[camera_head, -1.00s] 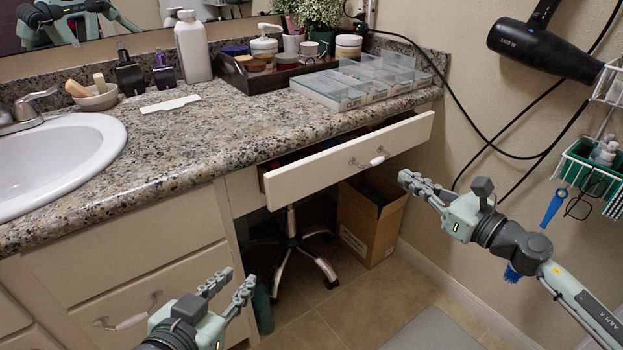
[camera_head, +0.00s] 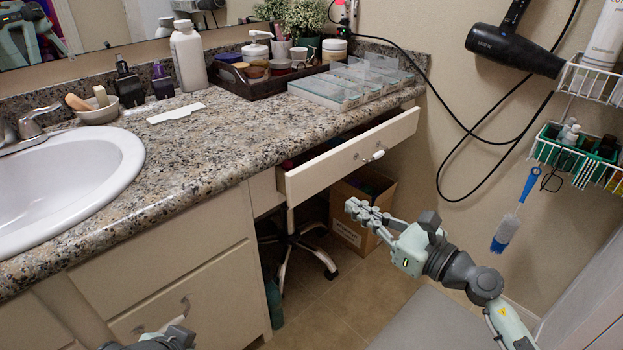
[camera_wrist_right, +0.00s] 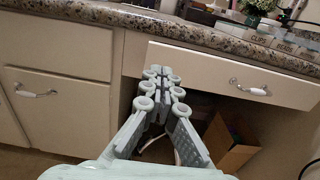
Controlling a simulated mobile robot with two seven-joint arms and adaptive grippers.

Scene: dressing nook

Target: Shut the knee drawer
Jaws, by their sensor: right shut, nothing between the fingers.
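The knee drawer (camera_head: 345,157) under the granite counter is partly pulled out. Its cream front has a white handle (camera_head: 372,156), and a dark gap shows behind the front's top edge. The drawer front also shows in the right wrist view (camera_wrist_right: 205,73). My right gripper (camera_head: 352,206) is shut and empty, in front of and below the drawer front, apart from it. In the wrist view its fingers (camera_wrist_right: 163,73) point toward the drawer front, left of the handle. My left gripper is at the bottom edge of the head view, mostly cut off, its fingertips hardly visible.
A cardboard box (camera_head: 362,210) and a swivel chair base (camera_head: 295,246) stand under the counter. Clear organizer boxes (camera_head: 350,82) sit on the counter above the drawer. A hair dryer (camera_head: 512,46) and wire baskets (camera_head: 575,150) hang on the right wall.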

